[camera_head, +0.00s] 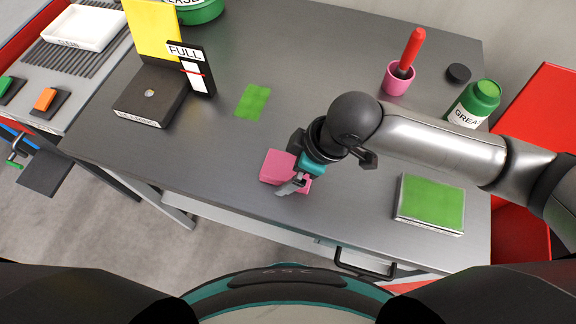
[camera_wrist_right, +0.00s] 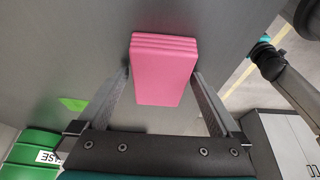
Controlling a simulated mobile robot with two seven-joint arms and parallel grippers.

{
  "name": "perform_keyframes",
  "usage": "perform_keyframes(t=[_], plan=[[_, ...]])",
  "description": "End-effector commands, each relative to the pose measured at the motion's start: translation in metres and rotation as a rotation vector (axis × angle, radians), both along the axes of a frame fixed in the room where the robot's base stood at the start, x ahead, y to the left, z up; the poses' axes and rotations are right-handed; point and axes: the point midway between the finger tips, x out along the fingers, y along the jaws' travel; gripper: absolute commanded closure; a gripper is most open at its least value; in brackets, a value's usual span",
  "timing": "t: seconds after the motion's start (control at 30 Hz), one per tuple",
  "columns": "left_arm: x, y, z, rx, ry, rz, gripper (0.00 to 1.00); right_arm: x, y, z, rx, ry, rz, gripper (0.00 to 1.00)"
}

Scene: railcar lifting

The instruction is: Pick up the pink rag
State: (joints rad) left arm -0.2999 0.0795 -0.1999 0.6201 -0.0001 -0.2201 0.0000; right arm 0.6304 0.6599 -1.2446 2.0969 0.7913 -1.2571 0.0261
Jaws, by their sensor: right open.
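The pink rag (camera_head: 277,166) is a folded block lying on the dark grey table near its front edge. It also shows in the right wrist view (camera_wrist_right: 163,70). My right gripper (camera_head: 290,187) is over the rag from the right. In the right wrist view my right gripper (camera_wrist_right: 162,80) is open, with one finger on each side of the rag's near part. I cannot tell whether the fingers touch it. My left gripper is in neither view.
A green cloth (camera_head: 252,101) lies behind the rag. A green pad in a tray (camera_head: 430,203) is at the right. A drawer handle (camera_head: 364,264) juts out in front.

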Motion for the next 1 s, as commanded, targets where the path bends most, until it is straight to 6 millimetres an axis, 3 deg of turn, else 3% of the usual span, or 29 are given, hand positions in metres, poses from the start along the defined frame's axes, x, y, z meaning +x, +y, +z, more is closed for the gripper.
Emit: perform_keyframes(t=[0.07, 0.7, 1.0], plan=[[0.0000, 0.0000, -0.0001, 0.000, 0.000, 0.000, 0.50, -0.0002, 0.0001, -0.0002, 0.000, 0.000, 0.000, 0.00], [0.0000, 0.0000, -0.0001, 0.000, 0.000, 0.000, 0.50, 0.0000, 0.0002, 0.0001, 0.000, 0.001, -0.001, 0.72], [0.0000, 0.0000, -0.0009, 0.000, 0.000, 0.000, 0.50, 0.0002, 0.0002, 0.0004, 0.001, 0.000, 0.000, 0.74]])
